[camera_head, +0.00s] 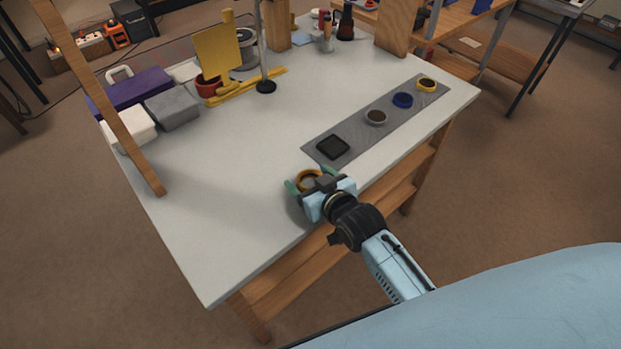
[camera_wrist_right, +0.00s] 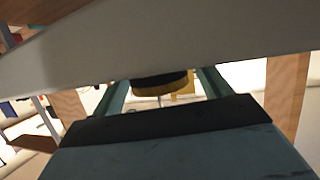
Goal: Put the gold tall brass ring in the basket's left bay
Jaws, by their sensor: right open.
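A gold ring (camera_head: 308,171) is near the table's front edge, between the fingers of my right gripper (camera_head: 308,178). The green fingers stand apart on either side of it, and the gripper body hides its near side. In the right wrist view the ring (camera_wrist_right: 160,90) shows as a dark and gold band between the two open fingers (camera_wrist_right: 160,85), partly cut off by a pale slab. I cannot make out a basket with bays in either view. My left gripper is not in view.
Boxes, a yellow plate (camera_head: 217,50) and a thin pole stand at the back left. The table middle is clear.

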